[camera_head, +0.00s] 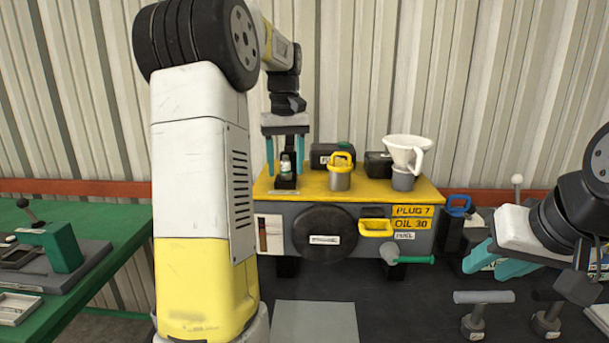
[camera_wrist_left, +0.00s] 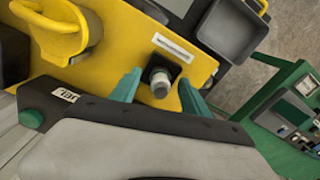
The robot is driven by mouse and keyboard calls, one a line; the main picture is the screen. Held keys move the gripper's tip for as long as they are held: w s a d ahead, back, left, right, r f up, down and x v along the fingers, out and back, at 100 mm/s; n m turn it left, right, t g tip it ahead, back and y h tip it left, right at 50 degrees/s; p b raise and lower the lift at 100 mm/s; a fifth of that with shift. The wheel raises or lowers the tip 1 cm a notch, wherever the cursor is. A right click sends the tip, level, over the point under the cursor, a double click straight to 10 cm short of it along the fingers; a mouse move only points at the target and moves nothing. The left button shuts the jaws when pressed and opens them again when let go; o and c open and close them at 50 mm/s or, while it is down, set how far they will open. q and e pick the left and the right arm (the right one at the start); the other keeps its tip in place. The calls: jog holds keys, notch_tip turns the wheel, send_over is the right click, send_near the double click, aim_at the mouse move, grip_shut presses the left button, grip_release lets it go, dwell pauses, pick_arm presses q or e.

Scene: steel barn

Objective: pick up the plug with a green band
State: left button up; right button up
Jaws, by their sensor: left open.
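A small pale plug (camera_head: 286,166) stands upright in a dark square holder at the left end of the yellow-topped machine (camera_head: 313,193). A hint of green shows on it in the head view. My left gripper (camera_head: 285,168) points down, open, with one teal finger on each side of the plug. Its fingers (camera_wrist_left: 160,92) look clear of it in the left wrist view. My right gripper (camera_head: 493,264) is open and empty at the far right.
A yellow-handled can (camera_head: 340,176), a white funnel (camera_head: 405,152) and dark boxes stand right of the plug on the machine. A green-handled lever (camera_head: 413,259) sticks out in front. A green bench (camera_head: 106,250) is at left.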

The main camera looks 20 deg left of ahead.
aim_at(286, 158)
pick_arm(q)
grip_shut()
jog(key=shift+r, duration=0.2)
jog(key=shift+r, duration=0.6)
jog(key=shift+s+d+r, duration=0.15)
jog(key=shift+s+r, duration=0.1)
jog(key=shift+r, duration=0.3)
jog(key=shift+s+d+r, duration=0.1)
jog(key=shift+s+r, duration=0.1)
jog(key=shift+r, duration=0.35)
jog(key=s+d+r, duration=0.1)
jog(key=s+d, duration=0.5)
jog(key=s, duration=0.7)
notch_tip(286, 158, up, 6)
jog(key=shift+s+d+r, duration=0.15)
jog(key=shift+s+d, duration=0.1)
